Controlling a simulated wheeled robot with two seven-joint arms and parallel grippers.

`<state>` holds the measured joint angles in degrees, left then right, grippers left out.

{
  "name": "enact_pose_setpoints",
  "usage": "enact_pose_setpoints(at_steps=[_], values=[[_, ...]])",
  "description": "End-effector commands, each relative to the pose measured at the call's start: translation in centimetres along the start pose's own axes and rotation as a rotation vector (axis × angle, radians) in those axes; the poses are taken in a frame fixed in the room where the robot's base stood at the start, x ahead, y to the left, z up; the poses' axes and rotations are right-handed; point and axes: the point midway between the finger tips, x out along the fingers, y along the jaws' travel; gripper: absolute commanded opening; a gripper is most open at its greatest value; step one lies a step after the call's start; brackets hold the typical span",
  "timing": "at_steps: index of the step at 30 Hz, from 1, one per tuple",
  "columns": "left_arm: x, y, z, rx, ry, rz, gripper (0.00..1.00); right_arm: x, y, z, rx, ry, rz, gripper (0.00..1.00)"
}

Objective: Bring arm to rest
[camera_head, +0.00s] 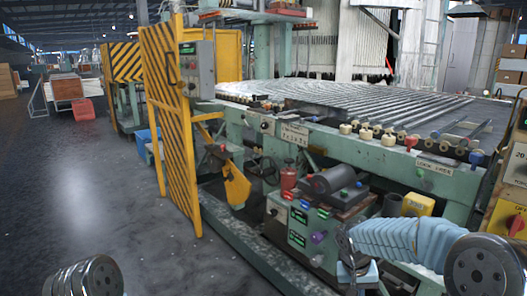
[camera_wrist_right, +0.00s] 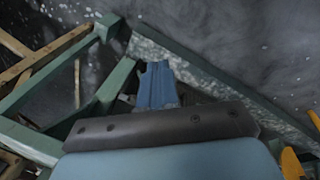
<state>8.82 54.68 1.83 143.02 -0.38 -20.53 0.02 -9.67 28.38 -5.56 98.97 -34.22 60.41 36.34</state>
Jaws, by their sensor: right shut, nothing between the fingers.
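My right arm comes in from the lower right in the head view with a ribbed light-blue sleeve. Its hand end (camera_head: 357,270) is low in front of the green machine, and the fingers are hard to make out there. In the right wrist view my right gripper (camera_wrist_right: 157,85) shows as blue fingers held together, with nothing between them. They are over green frame beams and the dark floor. My left gripper is not in view; only a round grey joint of mine shows at the bottom left.
The green tubing machine (camera_head: 330,148) with its roller bed stands close in front. A control box (camera_head: 290,222) with coloured buttons sits on its lower shelf. A yellow-black striped panel (camera_head: 172,110) stands at its left end. The floor (camera_head: 85,190) at left is open.

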Motion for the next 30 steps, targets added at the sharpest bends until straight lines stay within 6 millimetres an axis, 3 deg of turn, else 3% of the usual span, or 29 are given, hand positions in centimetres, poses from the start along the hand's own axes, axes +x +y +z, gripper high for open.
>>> enact_pose_setpoints(at_steps=[1,5,6,9,12,15,18,24,25,30], values=[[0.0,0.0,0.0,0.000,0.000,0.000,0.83,3.9,-2.2,1.8,-0.057,-0.040,-0.067,0.00],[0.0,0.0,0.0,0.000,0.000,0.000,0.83,12.1,-8.2,7.4,-0.158,-0.095,-0.284,0.00],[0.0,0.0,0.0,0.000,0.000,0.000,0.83,14.3,-9.7,9.7,-0.170,-0.108,-0.350,0.00],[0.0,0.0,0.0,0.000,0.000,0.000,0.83,18.8,-12.8,15.6,-0.161,-0.116,-0.491,0.00],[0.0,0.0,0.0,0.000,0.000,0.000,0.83,21.3,-14.1,20.5,-0.123,-0.101,-0.563,0.00],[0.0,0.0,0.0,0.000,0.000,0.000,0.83,22.4,-14.2,23.6,-0.090,-0.080,-0.582,0.00],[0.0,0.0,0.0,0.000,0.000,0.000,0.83,22.9,-14.1,25.2,-0.074,-0.063,-0.582,0.00],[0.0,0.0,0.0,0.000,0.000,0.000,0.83,23.1,-14.0,25.6,-0.068,-0.052,-0.580,0.00],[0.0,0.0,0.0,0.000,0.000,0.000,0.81,23.1,-14.0,25.6,-0.068,-0.052,-0.580,0.00],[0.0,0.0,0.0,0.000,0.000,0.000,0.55,23.1,-14.0,25.6,-0.068,-0.051,-0.580,0.00]])
